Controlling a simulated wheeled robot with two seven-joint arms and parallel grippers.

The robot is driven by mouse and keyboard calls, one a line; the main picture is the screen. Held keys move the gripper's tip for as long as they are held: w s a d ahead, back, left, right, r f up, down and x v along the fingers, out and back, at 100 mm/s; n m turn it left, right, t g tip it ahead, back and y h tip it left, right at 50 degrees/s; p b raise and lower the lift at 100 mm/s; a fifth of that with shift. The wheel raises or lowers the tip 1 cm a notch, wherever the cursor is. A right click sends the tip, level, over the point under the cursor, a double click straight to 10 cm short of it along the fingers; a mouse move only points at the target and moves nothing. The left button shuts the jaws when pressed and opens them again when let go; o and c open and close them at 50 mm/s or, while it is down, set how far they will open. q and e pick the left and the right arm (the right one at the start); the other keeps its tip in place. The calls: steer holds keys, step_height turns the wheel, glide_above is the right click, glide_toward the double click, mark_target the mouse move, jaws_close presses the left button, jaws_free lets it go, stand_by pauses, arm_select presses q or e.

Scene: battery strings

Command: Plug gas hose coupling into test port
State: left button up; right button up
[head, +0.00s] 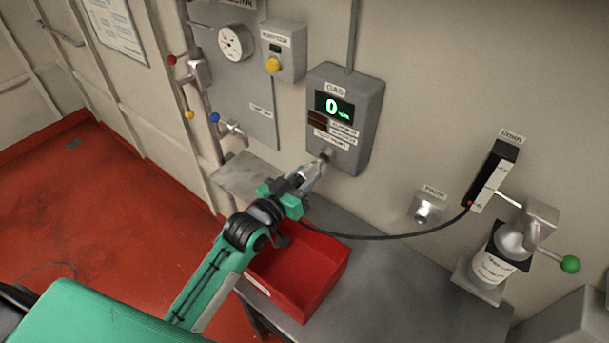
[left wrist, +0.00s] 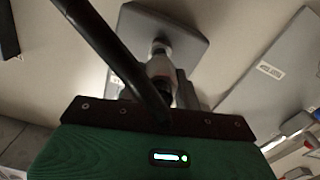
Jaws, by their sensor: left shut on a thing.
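The grey gas detector box (head: 345,118) is on the wall with a lit display reading 0. Its test port (head: 326,153) is low on the front face. My left gripper (head: 312,174) is just below and in front of the port, shut on the hose coupling. In the left wrist view the pale metallic coupling (left wrist: 160,66) points at the grey box (left wrist: 178,22). Its tip is at or very close to the port; I cannot tell whether it is seated. The black hose (head: 390,237) runs right from the gripper. My right gripper is not in view.
A red bin (head: 318,262) sits on the grey bench (head: 395,285) below my left arm. A flowmeter (head: 492,177) and a gas cylinder (head: 492,262) with a green knob stand at right. A small holder (head: 427,208) is on the wall. Valves and a gauge (head: 234,43) are at upper left.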

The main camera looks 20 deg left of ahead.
mark_target(313, 169)
arm_select(q)
steer(key=shift+w+d, duration=0.25)
steer(key=shift+w, duration=0.4)
steer(key=shift+x, duration=1.05)
steer(key=o, duration=1.2)
steer(key=shift+c, duration=0.2)
steer(key=shift+s+a+f, duration=0.15)
steer(key=shift+s, duration=0.35)
steer(key=b+v, duration=0.5)
steer(key=v, duration=0.8)
steer(key=shift+r, duration=0.25)
steer(key=shift+f, duration=0.1)
